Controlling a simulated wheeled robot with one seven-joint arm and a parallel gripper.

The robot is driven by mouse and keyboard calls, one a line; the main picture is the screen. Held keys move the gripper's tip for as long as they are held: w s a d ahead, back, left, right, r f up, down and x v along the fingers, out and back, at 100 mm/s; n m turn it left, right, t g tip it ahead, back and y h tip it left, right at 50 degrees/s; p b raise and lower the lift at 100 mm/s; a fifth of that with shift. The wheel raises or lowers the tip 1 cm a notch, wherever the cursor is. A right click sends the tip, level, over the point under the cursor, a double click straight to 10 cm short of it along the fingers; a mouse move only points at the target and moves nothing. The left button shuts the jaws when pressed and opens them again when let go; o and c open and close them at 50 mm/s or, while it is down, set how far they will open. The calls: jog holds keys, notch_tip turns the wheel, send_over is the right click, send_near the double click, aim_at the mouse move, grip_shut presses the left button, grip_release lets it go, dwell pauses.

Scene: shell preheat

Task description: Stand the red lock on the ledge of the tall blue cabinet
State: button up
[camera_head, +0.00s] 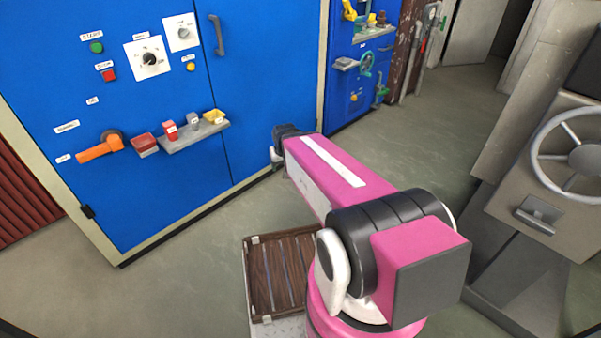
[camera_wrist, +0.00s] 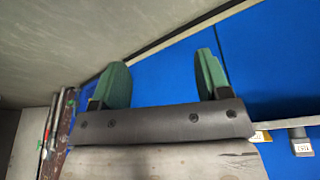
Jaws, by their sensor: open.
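The tall blue cabinet (camera_head: 140,205) stands at the left in the head view, with a narrow grey ledge (camera_head: 197,136) on its front. A small red block-like piece with a pale label, apparently the red lock (camera_head: 170,130), stands upright at the ledge's left part. A grey lock-like piece (camera_head: 193,121) stands to its right; one like it shows at the right edge of the wrist view (camera_wrist: 300,141). My gripper (camera_wrist: 163,62) has two green fingers spread apart with nothing between them. In the head view its fingers are mostly hidden by my arm, right of the ledge.
An orange handle (camera_head: 100,147) juts out further left. A slatted brown crate top (camera_head: 258,278) is below. A grey machine with a handwheel (camera_head: 588,158) stands right.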

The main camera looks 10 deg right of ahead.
jog(key=s+d+m+g, duration=0.1)
jog(key=s+d+g, duration=0.2)
jog(key=s+d, duration=0.2)
jog(key=shift+s+d, duration=0.2)
jog(key=shift+s, duration=0.4)
